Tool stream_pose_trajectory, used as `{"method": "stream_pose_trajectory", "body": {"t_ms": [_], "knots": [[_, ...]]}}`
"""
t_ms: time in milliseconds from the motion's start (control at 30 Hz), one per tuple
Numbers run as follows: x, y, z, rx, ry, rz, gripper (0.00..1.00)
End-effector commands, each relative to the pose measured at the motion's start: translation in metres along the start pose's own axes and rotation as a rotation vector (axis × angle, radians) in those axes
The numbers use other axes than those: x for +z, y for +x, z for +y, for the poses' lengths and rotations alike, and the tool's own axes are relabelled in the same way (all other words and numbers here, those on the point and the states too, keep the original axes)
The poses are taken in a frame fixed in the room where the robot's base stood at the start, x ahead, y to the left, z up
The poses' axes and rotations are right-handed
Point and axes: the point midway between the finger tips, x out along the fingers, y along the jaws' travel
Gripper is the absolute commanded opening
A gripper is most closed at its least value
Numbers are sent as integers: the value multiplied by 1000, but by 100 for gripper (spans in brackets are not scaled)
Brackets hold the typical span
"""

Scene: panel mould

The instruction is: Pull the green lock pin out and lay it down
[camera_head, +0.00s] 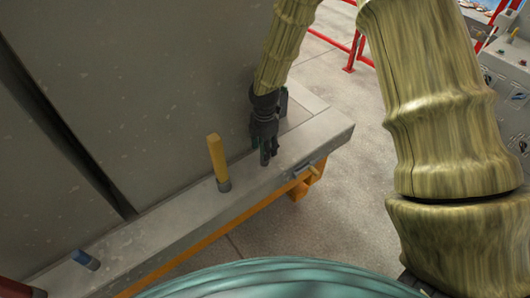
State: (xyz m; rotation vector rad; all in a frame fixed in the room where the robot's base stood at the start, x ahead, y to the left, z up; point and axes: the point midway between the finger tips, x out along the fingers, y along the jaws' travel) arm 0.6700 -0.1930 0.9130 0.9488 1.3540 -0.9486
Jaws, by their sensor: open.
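My gripper (266,160) is black and points down at the concrete ledge near its right end. It is open. A small dark green piece, which looks like the green lock pin (264,157), shows between or just behind the fingertips. The fingers hide most of it. I cannot tell whether they touch it or how deep it sits in the ledge.
A yellow pin (217,157) stands upright in the ledge (190,213) left of my gripper. A blue pin (86,260) and a red part (14,288) are farther left. A tall grey panel (150,80) rises behind. The ledge's right end is bare.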

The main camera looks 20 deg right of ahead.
Motion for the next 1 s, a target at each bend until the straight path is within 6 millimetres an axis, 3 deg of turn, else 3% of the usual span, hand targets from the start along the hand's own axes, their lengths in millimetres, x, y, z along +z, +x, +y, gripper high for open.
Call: {"method": "stream_pose_trajectory", "body": {"t_ms": [67, 333, 1000], "knots": [[0, 0, 0, 0, 0, 0, 48], [0, 0, 0, 0, 0, 0, 1], [0, -18, 0, 0, 0, 0, 0]]}}
